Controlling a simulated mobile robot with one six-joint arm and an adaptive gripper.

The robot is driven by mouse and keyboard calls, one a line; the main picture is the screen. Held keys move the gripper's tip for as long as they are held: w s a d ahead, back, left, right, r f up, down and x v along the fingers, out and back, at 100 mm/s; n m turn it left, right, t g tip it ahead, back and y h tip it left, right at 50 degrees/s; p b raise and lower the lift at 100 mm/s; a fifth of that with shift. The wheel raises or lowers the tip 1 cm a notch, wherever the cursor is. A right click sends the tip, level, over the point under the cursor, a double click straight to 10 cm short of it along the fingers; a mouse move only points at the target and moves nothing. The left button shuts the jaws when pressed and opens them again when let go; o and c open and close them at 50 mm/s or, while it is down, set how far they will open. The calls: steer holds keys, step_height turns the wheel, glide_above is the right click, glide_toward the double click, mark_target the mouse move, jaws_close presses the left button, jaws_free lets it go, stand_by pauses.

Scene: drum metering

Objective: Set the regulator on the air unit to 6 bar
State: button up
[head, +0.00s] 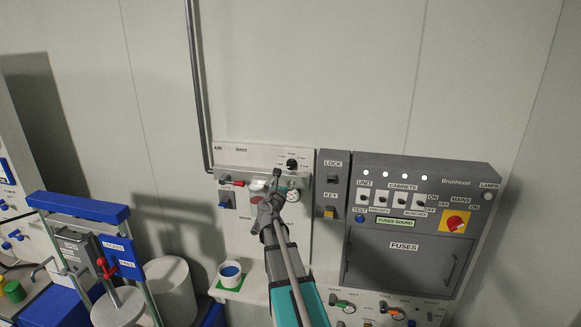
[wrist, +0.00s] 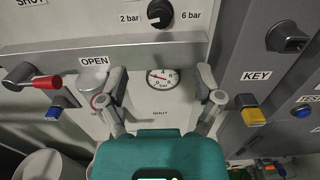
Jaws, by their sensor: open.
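The air unit (head: 240,156) is a pale wall panel in the head view. Its black regulator knob (head: 291,164) is at the upper right; it also shows in the wrist view (wrist: 160,13), at the top edge, between the labels "2 bar" and "6 bar". I cannot tell its exact setting. A round white bar gauge (wrist: 162,79) sits below the knob, with its red needle pointing left and slightly up. My gripper (head: 270,190) is in front of the panel, below the knob. In the wrist view my gripper (wrist: 163,88) is open and empty, its fingers either side of the gauge.
A red-handled lever (wrist: 46,82) and a blue knob (wrist: 55,108) are left of the gripper. A grey LOCK/KEY box (head: 331,187) with a yellow key adjoins on the right, then the fuse panel (head: 403,246). A white cup (head: 230,272) stands below.

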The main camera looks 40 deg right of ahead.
mark_target(290, 167)
steer(key=shift+w+d, duration=0.1)
steer(key=x, duration=1.3)
steer(key=shift+w+d, duration=0.15)
steer(key=shift+w, duration=0.05)
steer(key=shift+c, duration=0.2)
steer(key=c, duration=1.1)
